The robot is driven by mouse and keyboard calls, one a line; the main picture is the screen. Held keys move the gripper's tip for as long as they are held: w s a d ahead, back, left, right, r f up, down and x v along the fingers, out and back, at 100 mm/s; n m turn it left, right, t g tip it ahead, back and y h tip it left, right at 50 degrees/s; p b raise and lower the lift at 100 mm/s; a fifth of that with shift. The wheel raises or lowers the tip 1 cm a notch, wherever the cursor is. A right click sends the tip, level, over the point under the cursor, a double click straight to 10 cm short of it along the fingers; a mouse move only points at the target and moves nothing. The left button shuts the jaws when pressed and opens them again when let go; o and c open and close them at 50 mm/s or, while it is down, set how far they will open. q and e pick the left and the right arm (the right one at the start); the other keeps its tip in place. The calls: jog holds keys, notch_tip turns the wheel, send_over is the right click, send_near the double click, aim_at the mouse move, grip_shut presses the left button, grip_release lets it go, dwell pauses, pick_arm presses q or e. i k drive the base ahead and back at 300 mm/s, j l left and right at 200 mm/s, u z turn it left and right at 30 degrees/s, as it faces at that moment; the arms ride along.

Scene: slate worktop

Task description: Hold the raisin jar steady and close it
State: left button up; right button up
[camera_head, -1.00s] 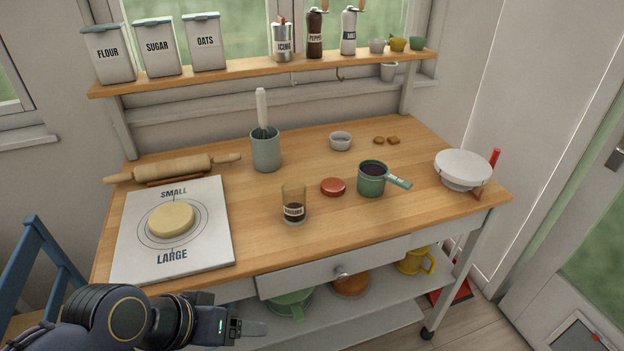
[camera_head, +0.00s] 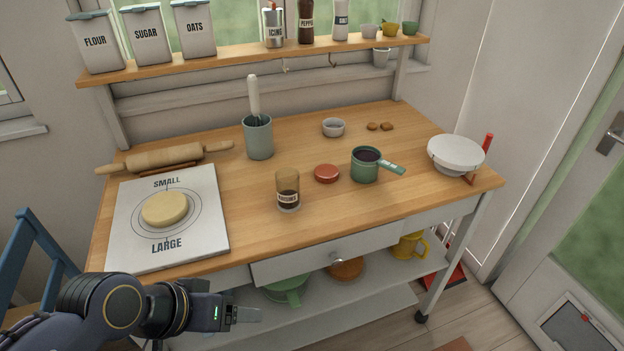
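The raisin jar (camera_head: 288,190) is a small clear amber glass with dark contents and a dark label. It stands upright and open on the wooden worktop. A round red lid (camera_head: 326,173) lies flat on the worktop, behind and to the right of the jar, apart from it. My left gripper (camera_head: 248,315) is at the bottom left, in front of the table and below the worktop edge, well away from the jar. Its fingers show from the side, so I cannot tell whether they are apart; nothing is seen in them. My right gripper is not in view.
A green measuring cup (camera_head: 366,166) with dark contents stands right of the lid. A utensil crock (camera_head: 258,138) stands behind the jar. A dough board (camera_head: 200,245) and rolling pin (camera_head: 170,158) are at left. The worktop's front edge (camera_head: 330,236) is clear.

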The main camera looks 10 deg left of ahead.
aim_at(288, 190)
jog(key=i+l+u, duration=0.1)
jog(key=i+l, duration=0.75)
jog(key=i, duration=0.05)
